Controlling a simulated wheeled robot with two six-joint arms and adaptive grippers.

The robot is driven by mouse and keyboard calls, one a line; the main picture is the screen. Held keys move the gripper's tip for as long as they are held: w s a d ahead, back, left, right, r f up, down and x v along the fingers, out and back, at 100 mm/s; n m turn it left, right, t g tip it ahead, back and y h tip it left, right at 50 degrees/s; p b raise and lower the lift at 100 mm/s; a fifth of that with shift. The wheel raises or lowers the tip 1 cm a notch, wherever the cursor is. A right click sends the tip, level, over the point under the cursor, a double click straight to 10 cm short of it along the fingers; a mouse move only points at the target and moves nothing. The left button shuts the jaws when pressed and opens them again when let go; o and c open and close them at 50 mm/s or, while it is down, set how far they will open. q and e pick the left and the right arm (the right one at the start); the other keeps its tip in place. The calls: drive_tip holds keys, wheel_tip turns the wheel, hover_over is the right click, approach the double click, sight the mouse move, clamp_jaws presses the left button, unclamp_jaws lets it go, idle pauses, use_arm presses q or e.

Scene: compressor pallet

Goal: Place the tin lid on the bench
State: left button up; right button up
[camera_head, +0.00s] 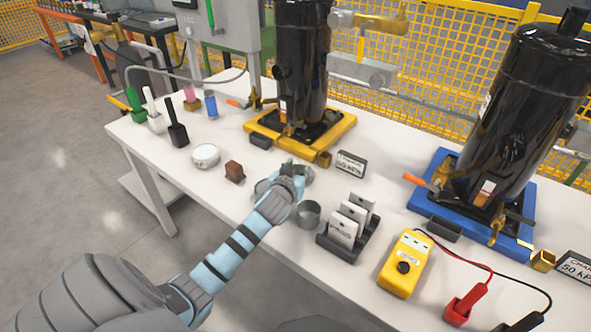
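A small grey open tin (308,215) stands on the white bench (240,200) near its front edge. My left gripper (289,168) is over the bench just behind the tin, seen from behind. A grey rounded edge shows beside its fingers; I cannot tell whether this is the tin lid or part of the gripper. The finger gap is hidden, so I cannot tell whether it is open or shut. My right gripper is not in view.
A brown block (235,172) and a white round item (206,156) lie left of the gripper. A black rack with grey plates (350,222) and a yellow meter (405,263) stand right. Black compressors on yellow (262,128) and blue (425,198) pallets stand behind.

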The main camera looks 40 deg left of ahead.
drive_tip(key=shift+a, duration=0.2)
use_arm(q)
drive_tip(key=shift+r, duration=0.1)
drive_tip(key=shift+s+r, duration=0.15)
drive_tip(key=p+v, duration=0.4)
drive_tip(key=v, duration=0.7)
drive_tip(key=shift+d, duration=0.1)
drive_tip(key=shift+s+d+r, duration=0.1)
drive_tip(key=shift+s, duration=0.2)
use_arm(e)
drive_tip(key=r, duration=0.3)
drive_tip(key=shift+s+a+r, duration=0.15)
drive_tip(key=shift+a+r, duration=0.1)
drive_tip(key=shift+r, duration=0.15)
